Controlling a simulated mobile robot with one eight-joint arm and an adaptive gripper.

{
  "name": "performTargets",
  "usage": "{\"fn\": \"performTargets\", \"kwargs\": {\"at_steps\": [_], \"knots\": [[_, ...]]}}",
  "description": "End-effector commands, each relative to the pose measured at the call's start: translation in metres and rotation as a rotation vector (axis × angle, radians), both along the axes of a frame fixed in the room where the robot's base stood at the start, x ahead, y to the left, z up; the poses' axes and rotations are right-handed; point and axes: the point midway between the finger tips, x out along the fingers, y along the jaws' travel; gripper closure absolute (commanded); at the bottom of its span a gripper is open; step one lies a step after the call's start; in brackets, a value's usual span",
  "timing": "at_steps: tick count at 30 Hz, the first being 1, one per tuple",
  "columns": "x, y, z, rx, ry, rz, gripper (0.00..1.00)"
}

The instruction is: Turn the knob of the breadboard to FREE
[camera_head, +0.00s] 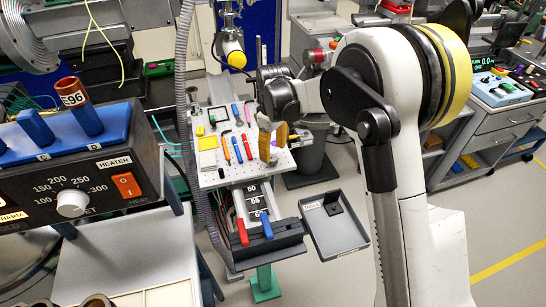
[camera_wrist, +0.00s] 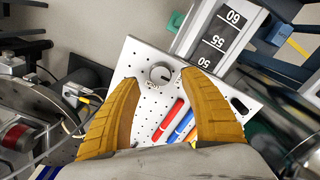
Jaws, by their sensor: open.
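The breadboard (camera_head: 213,176) is a light, perforated plate in the middle of the head view, and it also shows in the wrist view (camera_wrist: 135,62). Its round grey knob (camera_wrist: 160,75) sits near one edge, with small lettering beside it too small to read. I cannot make out the knob in the head view. My gripper (camera_wrist: 159,77) is open, its two ribbed yellow fingers framing the knob from left and right in the picture. No contact with the knob shows. In the head view my gripper (camera_head: 274,150) is over the right part of the plate.
Red and blue tools (camera_wrist: 170,118) lie on the breadboard close to the fingers. A scale marked 50 to 60 (camera_wrist: 215,40) runs beyond the board's edge. A grey tray (camera_head: 335,232) is at the lower right of the board. A heater box (camera_head: 75,170) stands at left.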

Motion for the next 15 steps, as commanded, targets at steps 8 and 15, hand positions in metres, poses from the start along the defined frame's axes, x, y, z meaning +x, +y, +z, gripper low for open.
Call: {"fn": "performTargets", "kwargs": {"at_steps": [8, 15], "knots": [[0.0, 0.0, 0.06, 0.0, 0.0, 0.0, 0.48], [0.0, 0.0, 0.081, 0.0, 0.0, 0.0, 0.48]]}}
